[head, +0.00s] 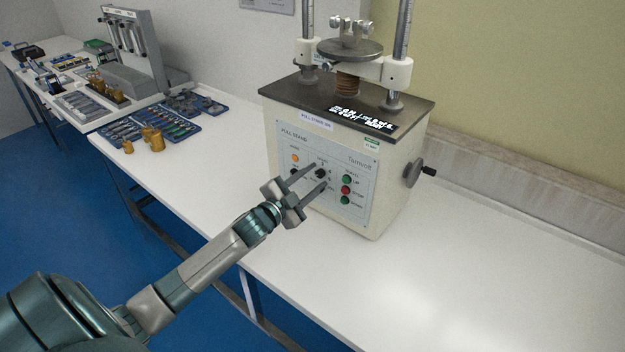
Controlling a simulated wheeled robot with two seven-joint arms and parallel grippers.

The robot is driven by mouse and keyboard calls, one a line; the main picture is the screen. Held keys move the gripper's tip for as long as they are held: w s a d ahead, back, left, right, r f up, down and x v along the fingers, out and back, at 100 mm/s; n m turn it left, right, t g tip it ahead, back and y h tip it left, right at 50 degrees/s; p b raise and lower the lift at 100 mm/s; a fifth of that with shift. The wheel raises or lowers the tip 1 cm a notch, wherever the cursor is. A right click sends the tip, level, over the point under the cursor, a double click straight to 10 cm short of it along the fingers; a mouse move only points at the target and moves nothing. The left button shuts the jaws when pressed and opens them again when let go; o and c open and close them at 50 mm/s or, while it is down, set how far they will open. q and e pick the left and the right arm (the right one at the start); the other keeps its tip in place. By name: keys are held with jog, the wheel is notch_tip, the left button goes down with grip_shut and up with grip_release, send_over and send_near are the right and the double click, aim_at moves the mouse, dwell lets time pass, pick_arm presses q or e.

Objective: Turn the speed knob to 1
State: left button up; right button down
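The speed knob (321,173) is a small black knob in the middle of the control panel (358,159) on the cream pull-stand machine (274,129). My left gripper (319,177) is in front of the panel, its two fingers apart and pointing at the knob. The knob shows between the fingertips. I cannot tell whether the fingers touch it. The knob's pointer and its scale are too small to read. My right gripper is not in view.
Green and red buttons (346,190) sit right of the knob, and an orange lamp (295,158) is at its upper left. A hand crank (414,173) sticks out on the machine's right side. The white table (450,270) is clear in front and to the right.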

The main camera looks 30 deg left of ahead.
pick_arm(q)
jog(key=shift+s+d, duration=0.1)
jog(key=shift+s, duration=0.05)
